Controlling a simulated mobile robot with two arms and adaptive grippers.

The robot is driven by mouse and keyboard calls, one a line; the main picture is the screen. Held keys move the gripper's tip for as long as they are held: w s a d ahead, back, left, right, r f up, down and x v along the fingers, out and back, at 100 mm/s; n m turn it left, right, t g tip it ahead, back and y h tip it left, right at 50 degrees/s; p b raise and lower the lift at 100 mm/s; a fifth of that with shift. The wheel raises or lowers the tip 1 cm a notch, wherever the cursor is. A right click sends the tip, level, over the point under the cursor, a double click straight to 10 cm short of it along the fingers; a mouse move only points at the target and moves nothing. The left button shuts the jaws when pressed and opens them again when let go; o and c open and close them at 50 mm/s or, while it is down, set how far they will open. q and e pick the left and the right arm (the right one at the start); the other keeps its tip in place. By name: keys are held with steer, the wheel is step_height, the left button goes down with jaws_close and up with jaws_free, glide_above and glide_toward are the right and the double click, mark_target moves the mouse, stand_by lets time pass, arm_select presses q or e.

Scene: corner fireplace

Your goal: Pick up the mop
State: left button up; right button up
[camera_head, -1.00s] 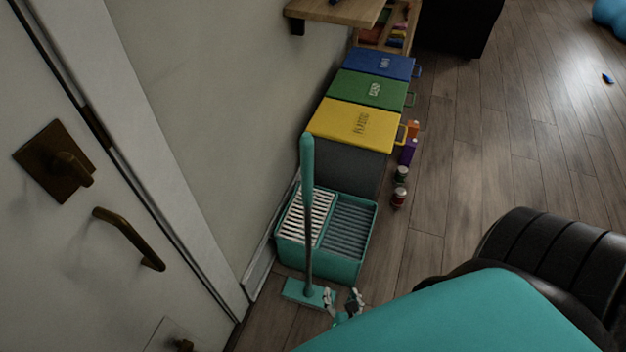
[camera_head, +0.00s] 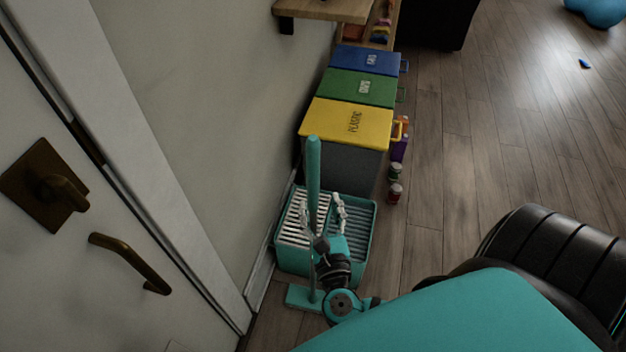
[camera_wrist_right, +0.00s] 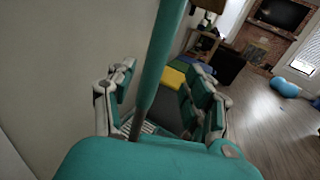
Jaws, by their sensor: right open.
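The mop stands upright, with its teal handle (camera_head: 313,165) rising from a flat teal base (camera_head: 302,297) on the floor by the door. The handle also runs through the middle of the right wrist view (camera_wrist_right: 160,60). My right gripper (camera_head: 323,205) is open at the lower handle, in front of the bucket. In the right wrist view its two fingers (camera_wrist_right: 162,82) stand apart on either side of the handle; whether they touch it I cannot tell. The gripper covers part of the lower handle in the head view. My left gripper is not in view.
A teal two-part bucket (camera_head: 355,268) with slatted insets stands right behind the mop. Yellow (camera_head: 345,120), green (camera_head: 360,87) and blue (camera_head: 366,60) lidded bins line the wall. Small cans (camera_head: 395,193) stand beside them. The door handle (camera_head: 130,262) juts out at left.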

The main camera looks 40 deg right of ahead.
mark_target(314, 194)
steer(key=shift+w+d, duration=0.2)
steer(key=shift+w, duration=0.3)
steer(key=x, duration=0.1)
steer(key=b+x, duration=0.1)
steer(key=x, duration=0.2)
steer(key=shift+w+a+f+b, duration=0.1)
steer(key=shift+w+f+b, duration=0.15)
steer(key=shift+w+b, duration=0.2)
jaws_close()
steer(key=shift+r, duration=0.1)
